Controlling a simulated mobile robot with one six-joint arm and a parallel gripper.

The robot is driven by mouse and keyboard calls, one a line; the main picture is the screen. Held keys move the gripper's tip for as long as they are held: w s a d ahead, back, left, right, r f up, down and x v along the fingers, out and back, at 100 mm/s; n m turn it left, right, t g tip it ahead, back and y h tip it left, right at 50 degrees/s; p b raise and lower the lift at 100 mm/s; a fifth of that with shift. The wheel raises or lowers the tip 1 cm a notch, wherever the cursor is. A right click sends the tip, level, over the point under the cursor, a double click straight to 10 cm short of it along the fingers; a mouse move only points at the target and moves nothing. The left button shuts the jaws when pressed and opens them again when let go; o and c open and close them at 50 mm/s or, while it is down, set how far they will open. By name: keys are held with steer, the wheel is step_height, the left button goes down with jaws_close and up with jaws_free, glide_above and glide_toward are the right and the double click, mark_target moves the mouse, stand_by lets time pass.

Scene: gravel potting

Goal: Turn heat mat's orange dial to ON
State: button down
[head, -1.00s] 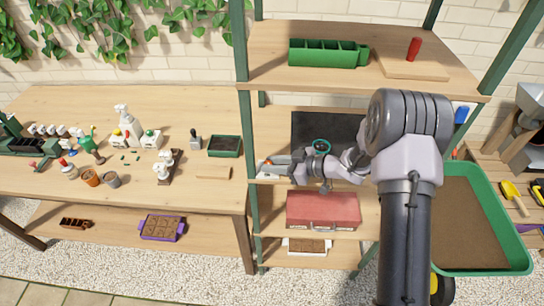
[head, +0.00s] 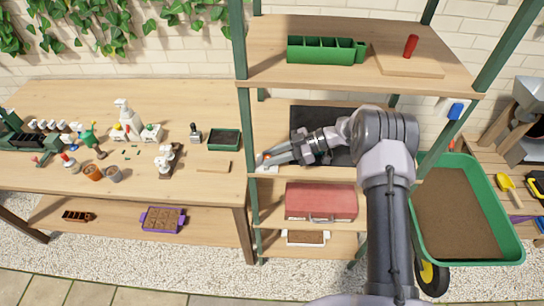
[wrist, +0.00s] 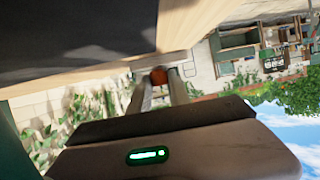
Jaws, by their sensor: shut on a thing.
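The black heat mat (head: 345,122) lies on the middle shelf of the rack, partly hidden by my arm. Its white control box (head: 270,168) is at the shelf's front left, with the small orange dial (head: 266,156) on it. My gripper (head: 265,160) reaches in from the right, and its fingertips are at the dial. In the wrist view the orange-red dial (wrist: 159,77) sits between the two fingertips, and the gripper is shut on it. The mat's dark surface (wrist: 70,40) fills the upper left there. The dial's pointer and markings cannot be read.
A rack post (head: 246,120) stands just left of the dial. The upper shelf (head: 270,75) holds a green planter (head: 325,50). A red toolbox (head: 320,200) is on the shelf below. The potting bench (head: 110,100) with bottles and pots is to the left.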

stand_by(0.3)
steer(key=c, duration=1.5)
jaws_free()
steer(key=p+v, duration=0.2)
steer(key=v, duration=1.5)
steer(key=shift+d+r, duration=0.15)
steer(key=shift+r, duration=0.05)
steer(key=shift+w, duration=0.1)
